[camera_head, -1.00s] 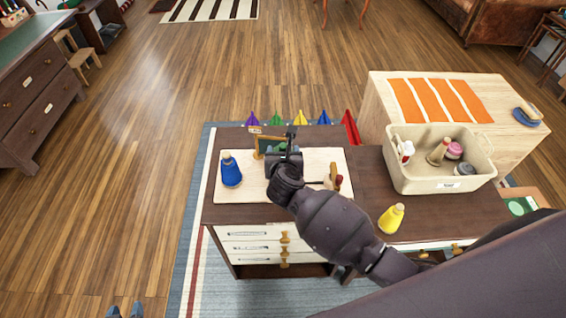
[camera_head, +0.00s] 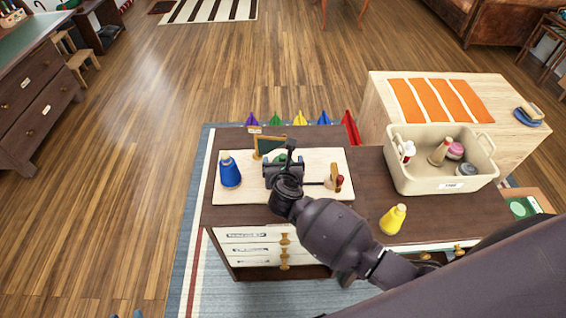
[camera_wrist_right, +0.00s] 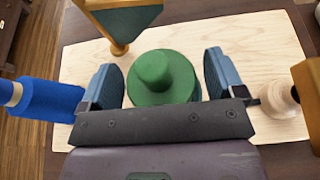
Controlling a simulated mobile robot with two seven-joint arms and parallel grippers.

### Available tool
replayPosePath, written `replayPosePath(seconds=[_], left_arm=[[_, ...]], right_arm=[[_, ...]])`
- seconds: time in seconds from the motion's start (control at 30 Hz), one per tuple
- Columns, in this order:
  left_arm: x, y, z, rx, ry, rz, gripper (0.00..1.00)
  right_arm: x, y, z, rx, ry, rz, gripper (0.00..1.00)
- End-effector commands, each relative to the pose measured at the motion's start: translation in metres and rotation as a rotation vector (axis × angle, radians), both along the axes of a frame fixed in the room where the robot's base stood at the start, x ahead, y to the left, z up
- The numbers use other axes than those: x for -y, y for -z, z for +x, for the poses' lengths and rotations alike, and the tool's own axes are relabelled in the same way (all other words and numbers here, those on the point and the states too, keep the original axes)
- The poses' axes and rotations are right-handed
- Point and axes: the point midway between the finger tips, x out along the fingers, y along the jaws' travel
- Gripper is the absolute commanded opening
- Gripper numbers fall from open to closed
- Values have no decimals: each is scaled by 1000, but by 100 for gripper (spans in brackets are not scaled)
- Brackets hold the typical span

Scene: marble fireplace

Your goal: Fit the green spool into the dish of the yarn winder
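In the right wrist view a green spool (camera_wrist_right: 160,78), seen from above as a round shape with a knob on top, sits between the blue fingers of my right gripper (camera_wrist_right: 160,80). The fingers look spread, one on each side of it; any contact is unclear. In the head view my right gripper (camera_head: 283,168) is low over a pale board (camera_head: 240,193) and mostly hides the spool. The winder (camera_head: 334,180), with wooden parts and a red tip, is at the board's right; its dish cannot be made out. Only blue tips of my left gripper (camera_head: 138,314) show at the bottom edge.
A blue cone spool (camera_head: 230,172) stands left of my right gripper. A small chalkboard (camera_head: 270,144) stands just behind. A yellow cone spool (camera_head: 393,219) is at the front right, with a beige bin (camera_head: 442,184) of several items behind it. Coloured pennants line the back edge.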

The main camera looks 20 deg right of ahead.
Motion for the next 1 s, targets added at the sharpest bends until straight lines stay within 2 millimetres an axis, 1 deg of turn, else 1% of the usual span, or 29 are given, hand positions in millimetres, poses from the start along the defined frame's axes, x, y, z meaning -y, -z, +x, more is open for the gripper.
replayPosePath(seconds=[0.2,0.3,0.37,0.47,0.8,1.0], left_arm=[[0,-2,3,5,2,0,43],[0,-6,4,11,2,0,43],[1,-6,5,11,2,0,43],[1,-9,5,14,2,0,43],[0,-16,6,18,1,1,43],[0,-17,3,15,0,0,43]], right_arm=[[0,-1,0,1,0,0,88],[0,-6,1,2,1,-1,88],[-2,-6,-6,0,1,2,88],[-5,-11,-18,-1,1,3,88],[-21,-34,-71,-1,1,3,88],[-27,-44,-95,0,1,2,88]])
